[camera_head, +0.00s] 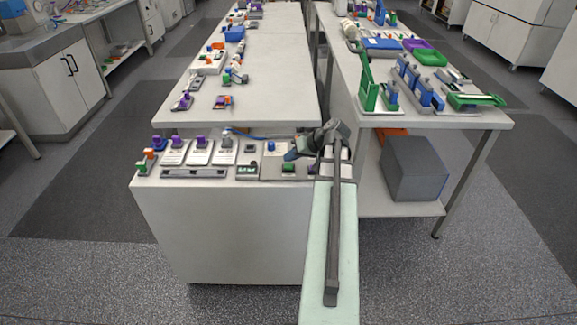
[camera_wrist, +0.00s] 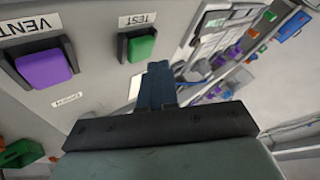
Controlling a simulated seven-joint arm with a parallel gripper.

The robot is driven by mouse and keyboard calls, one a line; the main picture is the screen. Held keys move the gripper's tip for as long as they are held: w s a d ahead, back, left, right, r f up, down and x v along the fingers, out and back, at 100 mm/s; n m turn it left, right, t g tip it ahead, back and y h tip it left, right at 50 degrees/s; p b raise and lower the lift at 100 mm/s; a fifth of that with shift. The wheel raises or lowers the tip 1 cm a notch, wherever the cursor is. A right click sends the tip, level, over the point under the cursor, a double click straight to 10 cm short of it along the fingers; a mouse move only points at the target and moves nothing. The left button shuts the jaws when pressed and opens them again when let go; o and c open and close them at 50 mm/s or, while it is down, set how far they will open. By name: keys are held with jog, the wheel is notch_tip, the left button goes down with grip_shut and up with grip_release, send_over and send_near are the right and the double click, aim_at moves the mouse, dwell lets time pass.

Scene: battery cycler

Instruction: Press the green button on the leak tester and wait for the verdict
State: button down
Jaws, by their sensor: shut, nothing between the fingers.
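In the wrist view a grey panel (camera_wrist: 100,25) fills the upper left. It bears a green button (camera_wrist: 141,47) labelled TEST in a dark square frame and a larger purple button (camera_wrist: 43,68) labelled VENT. My gripper (camera_wrist: 158,72) is shut and empty; its fingertips appear just below and right of the green button. I cannot tell whether they touch it. In the head view my gripper (camera_head: 291,154) is over the front right part of the near bench, among small devices. No verdict display can be read.
The near bench (camera_head: 220,240) carries a row of small devices with purple, orange and green parts left of my arm. The right bench (camera_head: 430,122) holds green and blue fixtures, with a grey box (camera_head: 413,168) on its lower shelf. A gap separates the benches.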

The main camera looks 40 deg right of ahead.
aim_at(291, 166)
jog(key=shift+f, duration=0.1)
jog(key=shift+f, duration=0.3)
jog(key=shift+f, duration=0.5)
dwell(0.8)
jog(key=shift+r, duration=0.15)
dwell(0.3)
jog(key=shift+r, duration=0.8)
jog(key=shift+r, duration=2.5)
